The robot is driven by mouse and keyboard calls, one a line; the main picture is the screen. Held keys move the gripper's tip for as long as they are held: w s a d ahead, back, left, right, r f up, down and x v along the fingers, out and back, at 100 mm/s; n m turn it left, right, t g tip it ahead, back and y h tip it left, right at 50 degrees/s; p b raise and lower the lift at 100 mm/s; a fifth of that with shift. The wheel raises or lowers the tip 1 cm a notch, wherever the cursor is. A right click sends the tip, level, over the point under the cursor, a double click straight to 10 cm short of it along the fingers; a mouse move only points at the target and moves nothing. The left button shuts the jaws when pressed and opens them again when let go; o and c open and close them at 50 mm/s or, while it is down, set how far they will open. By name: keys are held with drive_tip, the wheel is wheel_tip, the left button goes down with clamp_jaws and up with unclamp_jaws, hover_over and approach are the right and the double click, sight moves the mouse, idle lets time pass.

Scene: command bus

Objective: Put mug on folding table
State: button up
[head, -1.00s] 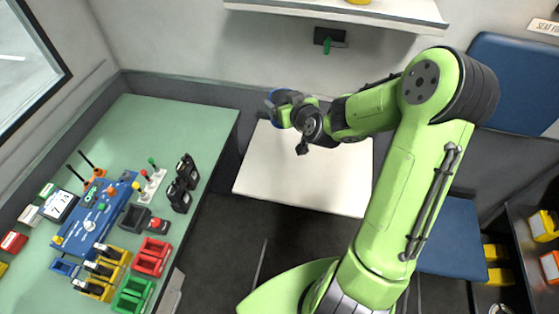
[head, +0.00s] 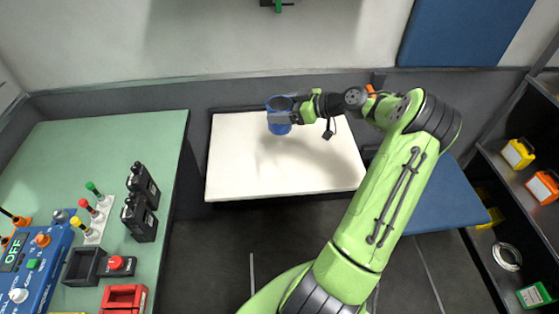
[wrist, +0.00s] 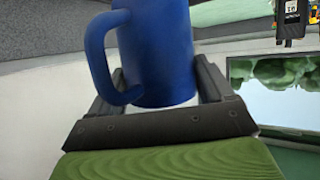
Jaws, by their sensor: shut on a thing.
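A blue mug (head: 279,128) is upright between the fingers of my gripper (head: 284,117). My gripper is shut on the mug's body. The mug's upper end is cut off in the wrist view.
The rest of the folding table is bare. On the left, a green desk (head: 110,140) holds two black radios (head: 140,215), a blue control box (head: 40,260) and bins. A blue seat (head: 440,200) and a shelf with yellow and orange boxes (head: 517,153) are on the right.

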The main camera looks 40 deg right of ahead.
drive_tip(key=shift+s+d+f+n+b, duration=0.2)
drive_tip(key=shift+s+f, duration=0.15)
drive_tip(key=shift+f, duration=0.25)
drive_tip(key=shift+s+d+f+n+b, duration=0.1)
drive_tip(key=shift+s+f+b, duration=0.1)
drive_tip(key=shift+s+f, duration=0.3)
drive_tip(key=f+b, duration=0.1)
drive_tip(key=f, duration=0.3)
drive_tip(key=f+b, duration=0.1)
drive_tip(key=f, duration=0.3)
drive_tip(key=shift+w+f, duration=0.2)
drive_tip(key=shift+f, duration=0.15)
